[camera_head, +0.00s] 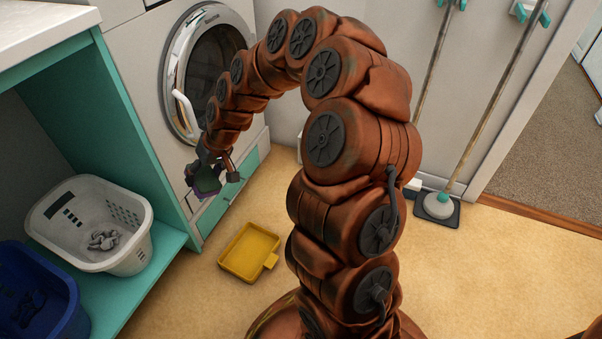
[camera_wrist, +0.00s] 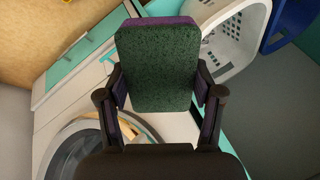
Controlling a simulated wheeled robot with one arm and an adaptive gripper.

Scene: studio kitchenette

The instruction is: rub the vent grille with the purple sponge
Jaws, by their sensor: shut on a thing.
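The purple sponge (camera_head: 205,186) is in my gripper (camera_head: 211,178), held in the air in front of the washing machine's lower front. In the wrist view the sponge (camera_wrist: 157,68) shows its dark green scouring face and a purple edge at the top. The two dark fingers of my gripper (camera_wrist: 160,88) press on its sides. The sponge touches nothing else that I can make out. I cannot make out a vent grille in either view.
The washing machine (camera_head: 180,75) stands behind my gripper, with a teal drawer front (camera_head: 222,199) below. A white basket (camera_head: 127,222) and blue basket (camera_head: 38,292) sit on the teal shelf at left. A mop (camera_head: 438,205) leans at right.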

